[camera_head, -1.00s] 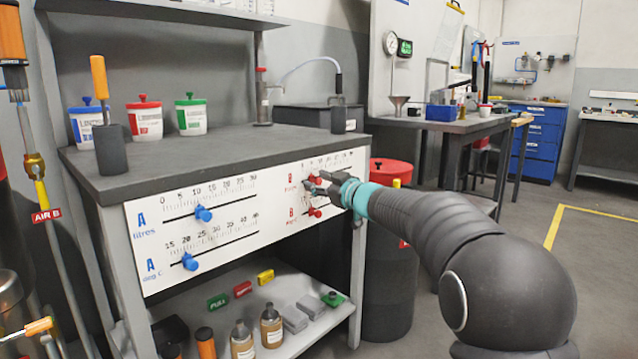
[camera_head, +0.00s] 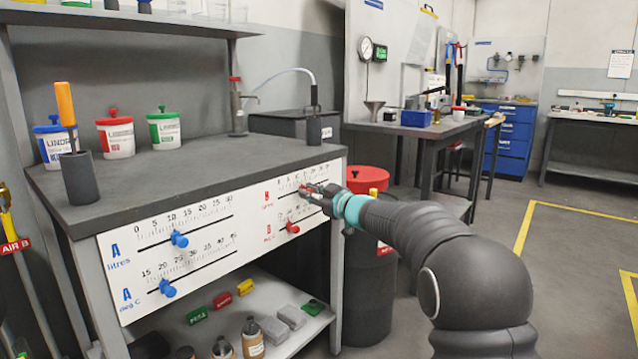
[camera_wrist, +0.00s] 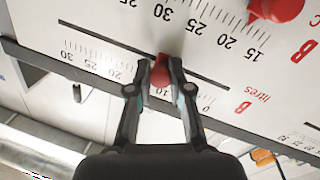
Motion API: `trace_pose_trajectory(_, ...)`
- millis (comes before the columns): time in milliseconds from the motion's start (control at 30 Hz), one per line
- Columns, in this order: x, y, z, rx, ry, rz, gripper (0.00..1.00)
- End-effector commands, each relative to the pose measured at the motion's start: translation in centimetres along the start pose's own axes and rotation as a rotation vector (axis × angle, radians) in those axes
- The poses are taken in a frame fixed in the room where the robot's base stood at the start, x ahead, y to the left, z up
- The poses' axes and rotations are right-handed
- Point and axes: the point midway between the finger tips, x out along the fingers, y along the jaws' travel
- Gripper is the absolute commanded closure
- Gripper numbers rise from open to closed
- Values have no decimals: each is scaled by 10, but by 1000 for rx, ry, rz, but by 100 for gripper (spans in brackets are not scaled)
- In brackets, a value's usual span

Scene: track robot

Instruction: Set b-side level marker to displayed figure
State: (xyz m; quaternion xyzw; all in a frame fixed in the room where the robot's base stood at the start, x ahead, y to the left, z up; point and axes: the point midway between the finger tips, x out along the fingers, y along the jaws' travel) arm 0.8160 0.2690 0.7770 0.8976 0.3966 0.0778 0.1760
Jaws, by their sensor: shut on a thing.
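The upper b-side marker (camera_head: 303,191), a red slider on the B litres scale, is between the fingers of my gripper (camera_head: 316,193). In the wrist view, my gripper (camera_wrist: 162,78) is shut on this red marker (camera_wrist: 160,72), on its dark slot. The scale appears upside down there, with the label 10 close by; fingers hide nearby labels, so I cannot tell the exact reading. The lower red B marker (camera_head: 292,227) sits apart on its own scale and also shows in the wrist view (camera_wrist: 275,8). A green-lit display (camera_head: 380,52) hangs at the back; its digits are too small to read.
The white scale panel (camera_head: 200,232) fronts the grey bench (camera_head: 200,167). Blue markers (camera_head: 179,239) sit on the two A scales. A dark drum with a red lid (camera_head: 368,180) stands right of the bench, near my arm. The floor farther right is open.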

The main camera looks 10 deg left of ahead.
Motion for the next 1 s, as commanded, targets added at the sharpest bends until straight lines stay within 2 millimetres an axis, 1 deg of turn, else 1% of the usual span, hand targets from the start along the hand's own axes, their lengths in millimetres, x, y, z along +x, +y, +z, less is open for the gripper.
trace_pose_trajectory(33, 5, 5, -5, 1, 1, -6, 100)
trace_pose_trajectory(233, 9, 19, 4, 0, 6, -10, 100)
trace_pose_trajectory(400, 10, 21, 8, 0, 7, -11, 100)
trace_pose_trajectory(633, 10, 20, 8, -1, 8, -11, 100)
trace_pose_trajectory(667, 10, 20, 8, -1, 8, -11, 76)
trace_pose_trajectory(700, 10, 20, 8, -1, 8, -11, 66)
trace_pose_trajectory(733, 10, 20, 8, -1, 8, -11, 58)
trace_pose_trajectory(767, 10, 20, 8, -1, 8, -11, 55)
trace_pose_trajectory(1000, 5, 28, 11, -1, 2, 0, 55)
